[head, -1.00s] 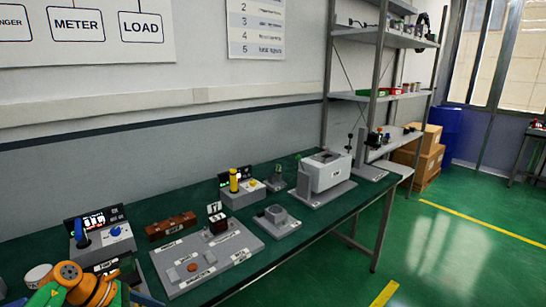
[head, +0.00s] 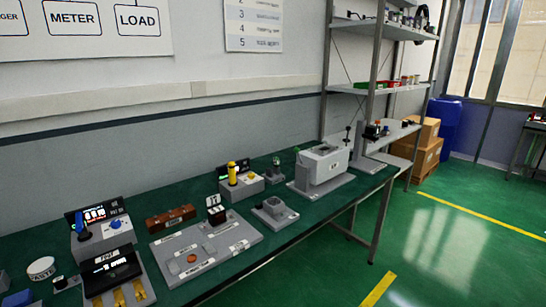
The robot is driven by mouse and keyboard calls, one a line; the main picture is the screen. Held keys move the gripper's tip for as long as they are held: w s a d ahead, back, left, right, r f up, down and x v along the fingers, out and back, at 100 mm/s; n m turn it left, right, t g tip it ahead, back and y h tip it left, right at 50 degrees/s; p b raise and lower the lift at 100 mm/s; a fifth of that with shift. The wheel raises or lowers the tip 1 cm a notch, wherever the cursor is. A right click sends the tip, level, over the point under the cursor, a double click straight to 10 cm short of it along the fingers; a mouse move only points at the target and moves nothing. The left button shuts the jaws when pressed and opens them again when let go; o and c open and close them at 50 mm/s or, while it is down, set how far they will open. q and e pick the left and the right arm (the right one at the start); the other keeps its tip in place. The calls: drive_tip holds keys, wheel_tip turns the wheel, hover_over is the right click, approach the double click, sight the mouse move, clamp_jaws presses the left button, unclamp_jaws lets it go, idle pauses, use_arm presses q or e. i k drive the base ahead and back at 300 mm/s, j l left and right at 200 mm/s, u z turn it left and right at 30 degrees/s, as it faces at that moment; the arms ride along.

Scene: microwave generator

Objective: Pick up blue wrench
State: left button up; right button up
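I cannot make out a blue wrench for certain. A small blue object (head: 17,298) is cut off by the bottom left corner of the head view, and its shape cannot be told. A blue upright piece (head: 81,226) stands on the grey meter box (head: 103,238) at the left of the green bench. Neither of my grippers is in view now.
The green bench top (head: 300,238) carries a grey labelled board (head: 240,236), a brown block (head: 170,218), a box with a yellow post (head: 241,184) and a large grey machine (head: 322,167). A white round tub (head: 41,268) stands at the left. Shelves (head: 385,85) stand behind.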

sight(84, 234)
drive_tip(key=j+u, duration=0.15)
drive_tip(key=u, duration=1.2)
drive_tip(key=i+l+z, duration=0.25)
drive_tip(key=i+l, duration=0.15)
drive_tip(key=i+l+z, duration=0.25)
drive_tip(key=i+l, duration=0.2)
